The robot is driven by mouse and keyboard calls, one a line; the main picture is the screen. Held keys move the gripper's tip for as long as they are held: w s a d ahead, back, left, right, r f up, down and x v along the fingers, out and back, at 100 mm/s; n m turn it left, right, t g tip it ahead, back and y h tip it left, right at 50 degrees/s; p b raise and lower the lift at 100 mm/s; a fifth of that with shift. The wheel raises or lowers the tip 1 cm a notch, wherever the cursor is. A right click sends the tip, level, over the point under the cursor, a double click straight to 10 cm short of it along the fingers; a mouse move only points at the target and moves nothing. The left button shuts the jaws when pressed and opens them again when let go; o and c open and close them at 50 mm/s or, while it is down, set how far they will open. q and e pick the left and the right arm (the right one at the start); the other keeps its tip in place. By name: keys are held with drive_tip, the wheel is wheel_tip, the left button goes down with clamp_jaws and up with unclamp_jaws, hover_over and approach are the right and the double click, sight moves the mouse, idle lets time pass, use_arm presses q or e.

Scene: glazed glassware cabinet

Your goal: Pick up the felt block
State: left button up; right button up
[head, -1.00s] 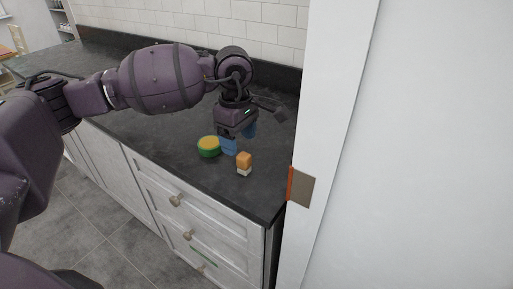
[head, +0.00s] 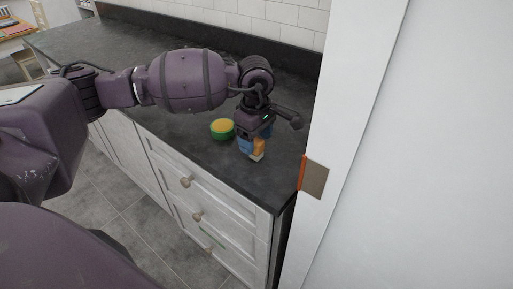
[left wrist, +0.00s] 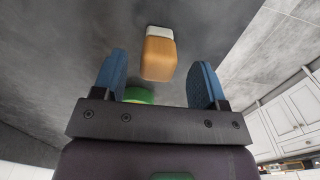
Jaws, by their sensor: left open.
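The felt block (head: 259,147) is a small orange-brown block with a white layer at one end. It stands on the dark countertop near its front edge, partly hidden by my left gripper (head: 252,142) in the head view. In the left wrist view the felt block (left wrist: 159,58) shows in the gap between the two blue fingers of the left gripper (left wrist: 158,78), with space on both sides. The left gripper is open and holds nothing. My right gripper is not in view.
A round green and yellow object (head: 222,129) stands on the countertop (head: 190,128) just left of the gripper; its green part (left wrist: 139,95) shows behind the gripper bar in the wrist view. A white door frame (head: 335,110) rises close on the right. Drawers (head: 205,190) lie below the counter edge.

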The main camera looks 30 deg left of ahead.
sight(256, 140)
use_arm(q)
wheel_tip(256, 140, down, 4)
drive_tip(key=shift+w+r, duration=0.1)
drive_tip(key=shift+r, duration=0.15)
drive_tip(key=shift+c, duration=0.5)
drive_tip(key=c, duration=0.9)
drive_tip(key=shift+r, duration=0.1)
